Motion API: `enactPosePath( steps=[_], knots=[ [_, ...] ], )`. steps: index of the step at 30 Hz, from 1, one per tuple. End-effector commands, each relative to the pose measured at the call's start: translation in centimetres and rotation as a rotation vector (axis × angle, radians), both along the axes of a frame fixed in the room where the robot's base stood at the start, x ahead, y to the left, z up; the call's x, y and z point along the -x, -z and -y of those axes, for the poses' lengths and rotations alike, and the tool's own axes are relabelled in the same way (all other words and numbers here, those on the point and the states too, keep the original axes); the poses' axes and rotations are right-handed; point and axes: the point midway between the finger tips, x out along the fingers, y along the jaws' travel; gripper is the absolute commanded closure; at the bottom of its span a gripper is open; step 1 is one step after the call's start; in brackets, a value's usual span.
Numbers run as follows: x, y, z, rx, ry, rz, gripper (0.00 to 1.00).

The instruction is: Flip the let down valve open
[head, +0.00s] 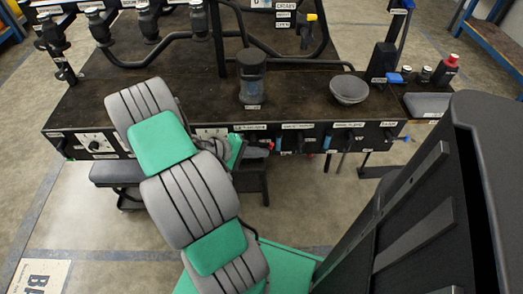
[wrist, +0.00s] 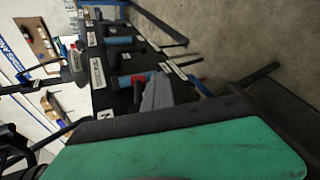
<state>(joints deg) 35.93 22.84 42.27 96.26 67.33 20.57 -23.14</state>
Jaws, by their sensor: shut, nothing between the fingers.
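The front panel (head: 310,137) of the dark bench carries a row of labelled valves. Their labels are too small to read surely, so I cannot tell which one is the let down valve. A blue valve handle (head: 327,141) shows right of my gripper. My gripper (head: 258,151) is mostly hidden behind my arm, low at the panel's front. In the wrist view my grey gripper (wrist: 157,92) is shut and empty, close beside a valve with a red and blue handle (wrist: 131,79). I cannot tell whether they touch.
A dark jar (head: 252,78) and a grey bowl (head: 349,90) stand on the bench top. Black pipes run along its back. A red bottle (head: 447,68) stands at the right. The floor before the panel's right part is mostly clear.

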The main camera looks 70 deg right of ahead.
Motion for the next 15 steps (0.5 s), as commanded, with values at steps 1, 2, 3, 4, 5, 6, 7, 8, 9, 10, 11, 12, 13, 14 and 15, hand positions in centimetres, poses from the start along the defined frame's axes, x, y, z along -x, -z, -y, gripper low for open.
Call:
enactPosePath(
  steps=[1,2,3,4,5,6,7,8,9,10,11,12,13,14,15],
  knots=[
    [0.31,-0.69,0.14,0.008,0.007,-0.003,1.0],
    [0.39,-0.71,0.17,0.009,0.008,-0.003,1.0],
    [0.47,-0.76,0.21,0.01,0.009,-0.003,1.0],
    [0.53,-0.81,0.25,0.01,0.009,-0.003,1.0],
    [0.58,-0.88,0.29,0.011,0.009,-0.003,1.0],
    [0.61,-0.95,0.33,0.012,0.009,-0.003,1.0],
    [0.62,-0.96,0.37,0.013,0.01,-0.002,1.0],
    [0.61,-0.97,0.39,0.013,0.009,-0.002,1.0],
    [0.59,-0.97,0.41,0.014,0.007,-0.001,1.0],
    [0.57,-0.96,0.42,0.014,0.007,-0.001,1.0],
    [0.54,-0.95,0.43,0.013,0.007,0.0,1.0],
    [0.52,-0.93,0.45,0.013,0.006,0.0,1.0],
    [0.5,-0.92,0.45,0.014,0.005,0.001,1.0],
    [0.48,-0.92,0.46,0.014,0.004,0.001,1.0],
    [0.44,-0.9,0.46,0.014,0.003,0.002,1.0]
  ],
)
